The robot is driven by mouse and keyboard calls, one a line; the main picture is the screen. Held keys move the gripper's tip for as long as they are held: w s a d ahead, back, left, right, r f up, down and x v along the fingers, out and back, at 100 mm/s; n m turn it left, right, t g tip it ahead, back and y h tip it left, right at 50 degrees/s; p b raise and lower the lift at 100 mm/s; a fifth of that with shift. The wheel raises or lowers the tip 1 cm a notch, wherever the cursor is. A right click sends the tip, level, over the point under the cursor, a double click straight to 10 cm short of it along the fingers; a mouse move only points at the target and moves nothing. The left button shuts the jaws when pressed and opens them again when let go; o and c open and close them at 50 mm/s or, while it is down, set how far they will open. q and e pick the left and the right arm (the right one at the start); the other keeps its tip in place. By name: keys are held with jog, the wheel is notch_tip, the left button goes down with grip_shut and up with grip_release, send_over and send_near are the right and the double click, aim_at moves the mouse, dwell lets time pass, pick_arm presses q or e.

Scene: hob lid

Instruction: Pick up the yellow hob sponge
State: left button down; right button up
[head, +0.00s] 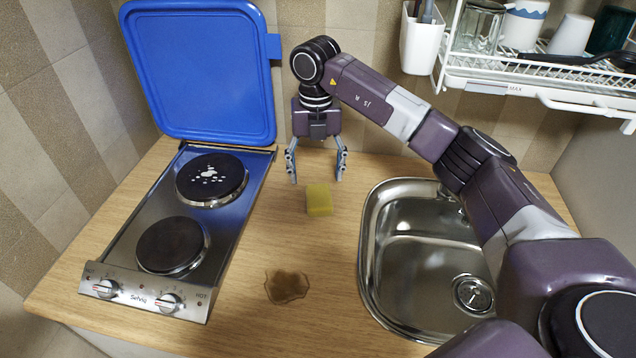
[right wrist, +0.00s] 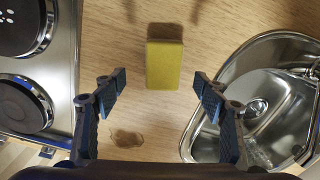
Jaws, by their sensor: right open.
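The yellow hob sponge (head: 319,200) lies on the wooden counter between the hob and the sink. It also shows in the right wrist view (right wrist: 164,65), upper middle, in line with the gap between my fingers. My right gripper (head: 317,176) is open and empty, pointing down above the counter, just behind the sponge in the head view. In the right wrist view its two fingertips (right wrist: 160,88) stand apart on either side, not touching the sponge. My left gripper is not in view.
A two-plate hob (head: 226,232) with its blue lid (head: 200,75) raised stands at left, white spots on its rear plate. A brown puddle (head: 287,286) lies in front of the sponge. The steel sink (head: 425,262) is at right. A dish rack (head: 520,75) hangs at upper right.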

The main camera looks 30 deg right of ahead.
aim_at(319, 195)
jog(key=f, duration=0.1)
jog(key=s+f+p, duration=0.1)
jog(key=f, duration=0.1)
jog(key=f+p, duration=0.1)
jog(key=f, duration=0.1)
jog(key=f+p, duration=0.1)
jog(key=f, duration=0.1)
jog(key=shift+w+d+f, duration=0.15)
jog(key=shift+d+f, duration=0.05)
jog(key=shift+f, duration=0.1)
jog(key=c, duration=0.6)
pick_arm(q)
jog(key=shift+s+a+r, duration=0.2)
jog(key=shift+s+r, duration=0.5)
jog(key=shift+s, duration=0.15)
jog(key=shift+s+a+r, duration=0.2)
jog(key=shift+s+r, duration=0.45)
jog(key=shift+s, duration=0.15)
pick_arm(e)
jog(key=c, duration=0.4)
